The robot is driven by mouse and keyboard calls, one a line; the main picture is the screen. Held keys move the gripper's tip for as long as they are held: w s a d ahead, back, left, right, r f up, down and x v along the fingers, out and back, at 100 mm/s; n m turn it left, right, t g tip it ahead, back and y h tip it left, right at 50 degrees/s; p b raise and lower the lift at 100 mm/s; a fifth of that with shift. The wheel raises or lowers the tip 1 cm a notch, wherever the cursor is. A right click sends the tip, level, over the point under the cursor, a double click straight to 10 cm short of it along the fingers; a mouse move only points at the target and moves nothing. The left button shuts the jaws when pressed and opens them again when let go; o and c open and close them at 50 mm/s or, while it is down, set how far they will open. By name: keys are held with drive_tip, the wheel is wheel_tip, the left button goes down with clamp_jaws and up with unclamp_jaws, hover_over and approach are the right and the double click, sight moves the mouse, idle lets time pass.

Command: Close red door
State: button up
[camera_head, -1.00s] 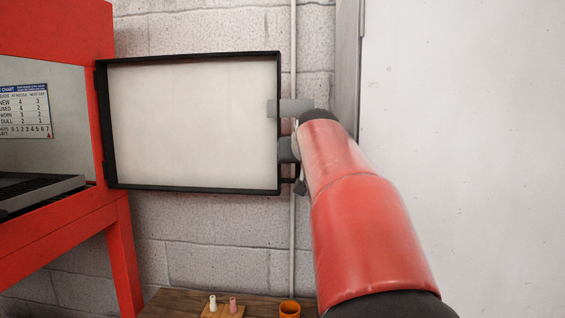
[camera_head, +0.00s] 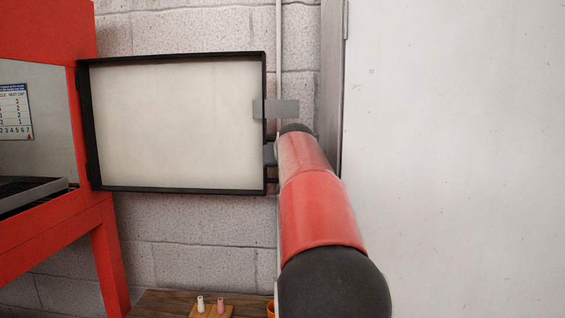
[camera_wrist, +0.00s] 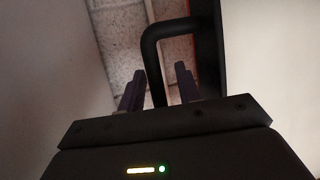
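The door (camera_head: 178,124) of the red cabinet (camera_head: 45,32) stands swung wide open to the right. Its cream inner face and black rim face me, and its outer side is hidden in the head view. My gripper (camera_head: 268,130) is at the door's free right edge, with grey parts showing above and below. In the wrist view, a black bent handle (camera_wrist: 152,62) passes between the two fingers of my gripper (camera_wrist: 160,88). The fingers are apart, with a visible gap on each side of the handle, so they are around it and not clamped.
A block wall (camera_head: 190,225) stands behind the door. A large pale panel (camera_head: 455,150) stands close at the right of my arm. Below is a wooden surface (camera_head: 160,300) with two small pegs (camera_head: 210,304) and an orange cup (camera_head: 271,309).

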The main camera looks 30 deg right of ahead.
clamp_jaws()
drive_tip(key=shift+a, duration=0.1)
